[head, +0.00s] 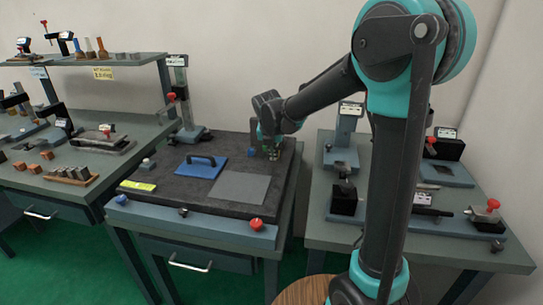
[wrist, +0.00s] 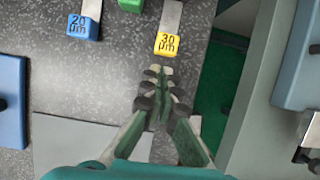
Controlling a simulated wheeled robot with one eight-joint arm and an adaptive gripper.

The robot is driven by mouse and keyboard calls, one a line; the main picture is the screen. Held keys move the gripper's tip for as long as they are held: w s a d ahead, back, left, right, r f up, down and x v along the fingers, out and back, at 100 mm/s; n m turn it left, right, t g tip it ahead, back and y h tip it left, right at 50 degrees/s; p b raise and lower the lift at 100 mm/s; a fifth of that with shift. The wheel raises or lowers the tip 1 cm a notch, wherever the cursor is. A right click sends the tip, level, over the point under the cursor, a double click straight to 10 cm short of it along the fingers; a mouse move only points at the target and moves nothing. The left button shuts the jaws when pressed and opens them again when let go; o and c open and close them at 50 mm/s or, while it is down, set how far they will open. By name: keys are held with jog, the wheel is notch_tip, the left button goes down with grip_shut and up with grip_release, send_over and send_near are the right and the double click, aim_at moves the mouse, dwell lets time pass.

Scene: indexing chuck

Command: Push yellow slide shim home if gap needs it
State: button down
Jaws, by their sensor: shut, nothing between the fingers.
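The yellow slide shim (wrist: 167,43) is a small block marked "30 µm" at the near end of a pale metal strip, in the upper middle of the wrist view. My gripper (wrist: 161,75) is shut and empty, its fingertips just below the yellow block in the picture. Whether they touch it I cannot tell. A blue shim block (wrist: 83,27) marked "20 µm" lies to the left, and a green block (wrist: 130,4) is partly cut off at the top edge.
The dark speckled plate (head: 150,187) carries a blue plate with a black handle (head: 202,163) and a grey square (head: 240,187). A red knob (head: 256,224) is at its front edge. Benches with fixtures stand left and right. A gap shows green floor (wrist: 215,90) right of the plate.

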jog(key=shift+w+d, duration=0.15)
jog(key=shift+w, duration=0.3)
jog(key=shift+w+d+r, duration=0.1)
jog(key=shift+w+d, duration=0.05)
jog(key=shift+w, duration=0.7)
jog(key=shift+w+d+f, duration=0.1)
jog(key=shift+w+d, duration=0.1)
jog(key=shift+w, duration=0.7)
jog(key=shift+w+d+r, duration=0.1)
jog(key=shift+w+d, duration=0.05)
jog(key=shift+w, duration=0.7)
